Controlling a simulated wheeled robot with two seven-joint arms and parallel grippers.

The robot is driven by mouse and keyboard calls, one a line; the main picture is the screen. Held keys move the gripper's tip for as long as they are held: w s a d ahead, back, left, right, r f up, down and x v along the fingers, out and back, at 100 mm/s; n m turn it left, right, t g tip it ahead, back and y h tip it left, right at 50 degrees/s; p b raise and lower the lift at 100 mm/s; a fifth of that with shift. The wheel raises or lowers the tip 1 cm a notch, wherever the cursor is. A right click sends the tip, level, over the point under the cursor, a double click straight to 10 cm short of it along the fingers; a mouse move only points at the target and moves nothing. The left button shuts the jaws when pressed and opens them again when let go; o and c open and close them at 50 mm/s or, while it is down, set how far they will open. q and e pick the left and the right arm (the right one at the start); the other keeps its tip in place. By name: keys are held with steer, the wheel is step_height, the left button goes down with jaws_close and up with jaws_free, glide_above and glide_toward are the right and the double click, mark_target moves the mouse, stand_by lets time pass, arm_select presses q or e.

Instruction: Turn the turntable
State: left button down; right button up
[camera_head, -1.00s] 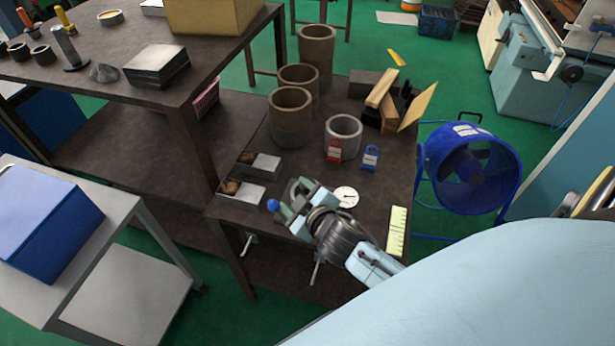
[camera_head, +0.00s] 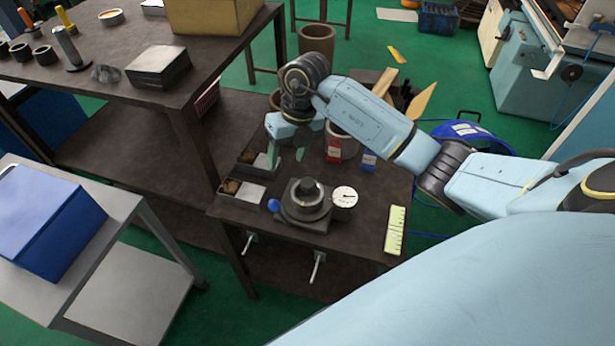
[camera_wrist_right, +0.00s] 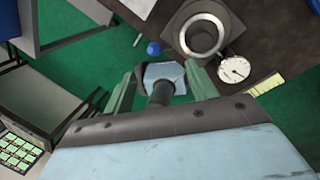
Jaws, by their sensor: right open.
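The turntable is a dark round chuck (camera_head: 306,199) on a square base near the front of the dark workbench. A blue ball knob (camera_head: 274,205) sticks out at its left, and a white dial gauge (camera_head: 344,196) stands at its right. In the right wrist view the chuck (camera_wrist_right: 203,35) shows as a bright ring with a dark centre, beyond the fingertips. My right gripper (camera_head: 287,154) is open and empty, above and behind the chuck, apart from it. Its two green fingers (camera_wrist_right: 163,78) are spread in the wrist view. My left gripper is not in view.
Two metal blocks (camera_head: 242,193) lie left of the chuck. A red padlock (camera_head: 334,150), a blue padlock (camera_head: 369,162) and brown cylinders (camera_head: 317,40) stand behind it. A yellow-green ruler (camera_head: 395,230) lies at the bench's right. A blue fan (camera_head: 470,132) stands beyond.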

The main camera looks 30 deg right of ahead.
steer(key=r+h, duration=0.2)
glide_above(308, 182)
steer(key=m, duration=0.1)
steer(key=shift+g+h, duration=0.3)
step_height(308, 182, down, 14)
steer(key=shift+r, duration=0.15)
steer(key=shift+c, duration=0.3)
steer(key=c, duration=0.9)
